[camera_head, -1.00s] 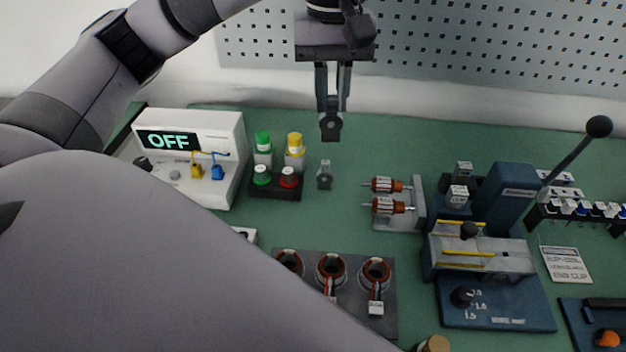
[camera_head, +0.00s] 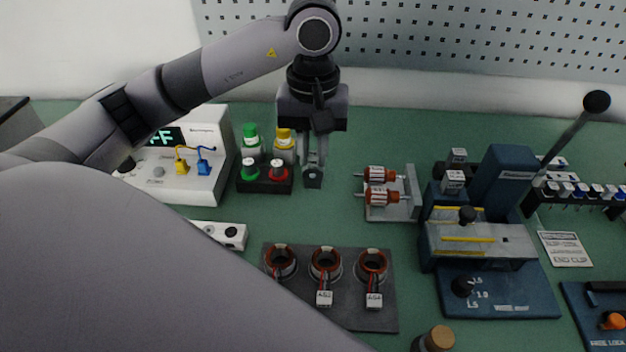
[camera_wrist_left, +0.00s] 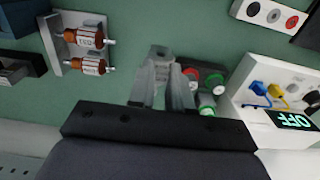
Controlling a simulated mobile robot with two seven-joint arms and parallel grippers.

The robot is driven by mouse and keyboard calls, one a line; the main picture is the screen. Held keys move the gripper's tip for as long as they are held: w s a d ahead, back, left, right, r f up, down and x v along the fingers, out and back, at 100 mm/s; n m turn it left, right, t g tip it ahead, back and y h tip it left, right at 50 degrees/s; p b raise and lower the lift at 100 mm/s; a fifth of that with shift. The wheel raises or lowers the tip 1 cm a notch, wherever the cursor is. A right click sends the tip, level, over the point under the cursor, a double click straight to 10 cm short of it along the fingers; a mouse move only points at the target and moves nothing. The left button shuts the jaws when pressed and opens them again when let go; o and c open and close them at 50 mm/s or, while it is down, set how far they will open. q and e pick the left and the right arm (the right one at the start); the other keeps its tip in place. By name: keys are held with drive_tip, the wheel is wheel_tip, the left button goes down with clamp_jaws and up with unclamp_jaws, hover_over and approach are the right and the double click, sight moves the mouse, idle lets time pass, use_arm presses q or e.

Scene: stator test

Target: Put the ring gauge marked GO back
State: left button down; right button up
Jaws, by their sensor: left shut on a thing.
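The piece also shows between the fingertips in the left wrist view (camera_wrist_left: 160,55). I cannot read a GO mark on it. A small grey stand-like piece seen on the mat earlier is now hidden behind or merged with the gripper tip. I cannot tell whether the gauge touches it. My right gripper is not in view.
The bottles with green (camera_head: 251,140) and yellow caps stand close left. The rotor stand (camera_head: 412,195) is close right. The stator tray (camera_head: 345,315) lies in front, the blue press (camera_head: 510,195) further right. Green mat is clear between gripper and stator tray.

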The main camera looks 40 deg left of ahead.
sight(313, 170)
use_arm(q)
drive_tip(key=shift+f, duration=3.25)
drive_tip(key=shift+f, duration=0.2)
drive_tip(key=c, duration=1.1)
unclamp_jaws()
drive_tip(key=shift+o, duration=0.2)
wheel_tip(313, 170, up, 12)
drive_tip(key=shift+r, duration=0.2)
drive_tip(key=shift+s, duration=0.1)
